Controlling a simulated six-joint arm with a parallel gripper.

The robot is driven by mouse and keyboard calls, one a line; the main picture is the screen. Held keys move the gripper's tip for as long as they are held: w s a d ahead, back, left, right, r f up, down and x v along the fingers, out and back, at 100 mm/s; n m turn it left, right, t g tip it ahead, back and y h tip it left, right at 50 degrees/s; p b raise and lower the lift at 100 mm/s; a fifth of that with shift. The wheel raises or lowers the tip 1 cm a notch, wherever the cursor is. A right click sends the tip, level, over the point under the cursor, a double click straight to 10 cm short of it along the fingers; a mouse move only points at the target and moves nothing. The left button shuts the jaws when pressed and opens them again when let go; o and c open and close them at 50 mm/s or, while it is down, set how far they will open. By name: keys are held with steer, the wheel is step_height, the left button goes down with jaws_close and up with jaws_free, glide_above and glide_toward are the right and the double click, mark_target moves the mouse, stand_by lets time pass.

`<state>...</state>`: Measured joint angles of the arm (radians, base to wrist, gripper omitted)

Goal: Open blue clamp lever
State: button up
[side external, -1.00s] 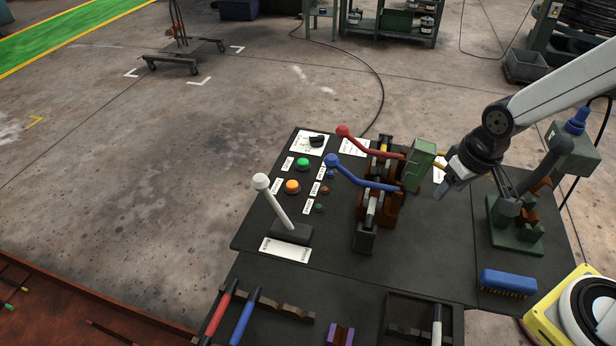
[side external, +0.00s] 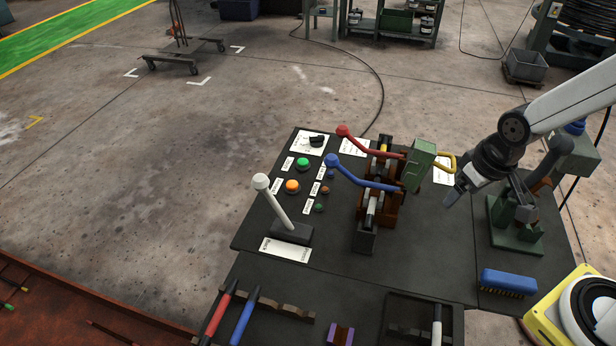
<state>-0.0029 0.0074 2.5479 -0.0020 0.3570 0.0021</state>
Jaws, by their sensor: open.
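The blue clamp lever (side external: 362,177) has a round blue knob at its left end. It runs from the knob rightward to a brown and dark clamp body (side external: 372,208) on the black table. A red lever (side external: 370,142) lies behind it, roughly parallel. My gripper (side external: 452,197) is over the right part of the table, to the right of the clamp and the green block, apart from the blue lever. It is open with nothing seen in it. Its fingers point down and left, and the gap between them is hard to make out.
A white-knobbed lever (side external: 276,205) and orange and green buttons are at left. A green stand (side external: 515,235) and blue brush (side external: 508,282) are at right.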

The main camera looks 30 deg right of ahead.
steer(key=w+a+r+n+g, duration=0.1)
steer(key=w+a, duration=0.2)
steer(key=w, duration=0.4)
steer(key=w+a, duration=0.3)
steer(key=w, duration=0.5)
steer(key=n+g+h, duration=0.1)
steer(key=h, duration=0.1)
glide_toward(331, 159)
steer(key=f, duration=0.1)
steer(key=d+f, duration=0.1)
steer(key=f, duration=0.1)
steer(key=d+f, duration=0.1)
steer(key=f, duration=0.1)
steer(key=shift+d, duration=0.15)
steer(key=shift+w+a+f, duration=0.2)
steer(key=shift+w+a, duration=0.35)
steer(key=shift+a, duration=0.05)
steer(key=shift+f, duration=0.1)
steer(key=shift+w+d+f, duration=0.1)
steer(key=shift+d+f, duration=0.15)
steer(key=shift+f, duration=1)
steer(key=shift+d+f, duration=0.25)
steer(key=shift+f, duration=1)
steer(key=shift+w+d+f, duration=0.1)
steer(key=shift+d+f, duration=0.15)
steer(key=shift+f, duration=0.95)
jaws_close()
